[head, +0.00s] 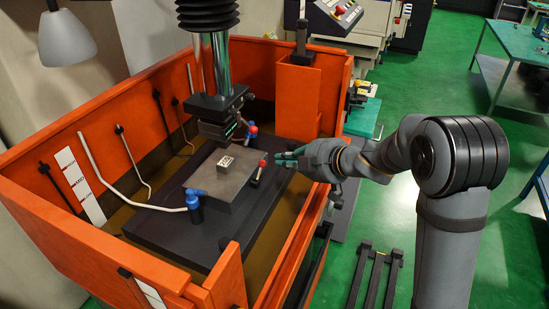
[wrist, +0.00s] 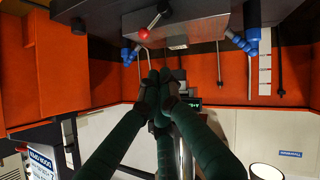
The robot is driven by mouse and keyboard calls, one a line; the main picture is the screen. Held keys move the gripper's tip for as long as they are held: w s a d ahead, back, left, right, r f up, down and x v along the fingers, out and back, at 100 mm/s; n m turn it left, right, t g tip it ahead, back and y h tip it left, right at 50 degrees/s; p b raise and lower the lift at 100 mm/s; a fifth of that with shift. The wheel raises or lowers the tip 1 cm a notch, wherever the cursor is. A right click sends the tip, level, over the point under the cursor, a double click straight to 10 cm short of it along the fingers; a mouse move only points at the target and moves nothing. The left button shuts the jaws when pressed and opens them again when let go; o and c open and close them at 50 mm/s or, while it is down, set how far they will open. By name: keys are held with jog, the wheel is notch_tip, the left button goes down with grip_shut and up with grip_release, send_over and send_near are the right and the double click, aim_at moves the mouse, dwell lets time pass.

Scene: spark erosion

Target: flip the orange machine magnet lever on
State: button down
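The magnet is a grey block (head: 222,180) on the dark table inside the orange machine tank. Its lever has a red ball knob (head: 262,163) on a short dark arm at the block's right side. In the wrist view the block (wrist: 190,22) is at the top, with the red knob (wrist: 143,33) hanging from its face. My gripper (head: 279,159) has green fingers and is just right of the knob in the head view. In the wrist view my gripper (wrist: 160,76) has its fingertips drawn together, empty, below the knob in the picture. A gap shows between fingertips and knob.
The orange tank wall (head: 75,130) surrounds the work area. The dark machine head (head: 215,115) hangs above the block. Blue-jointed nozzles (head: 194,200) stand at the block's corners, one with a pale pipe. An orange post (head: 312,95) rises behind my gripper.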

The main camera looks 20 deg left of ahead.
jog(key=p, duration=0.2)
send_over(259, 174)
jog(key=s+d, duration=0.2)
jog(key=s, duration=0.1)
notch_tip(259, 174, down, 4)
jog(key=w+f, duration=0.1)
jog(key=f, duration=0.1)
jog(key=w+f+p, duration=0.1)
jog(key=shift+w+a+f, duration=0.15)
jog(key=shift+w+f, duration=0.2)
jog(key=shift+f, duration=0.05)
jog(key=shift+w+f+b, duration=0.35)
jog(key=shift+f+b, duration=0.05)
jog(key=shift+f, duration=0.05)
jog(key=shift+w+f, duration=0.1)
jog(key=shift+w, duration=0.15)
jog(key=shift+r, duration=0.2)
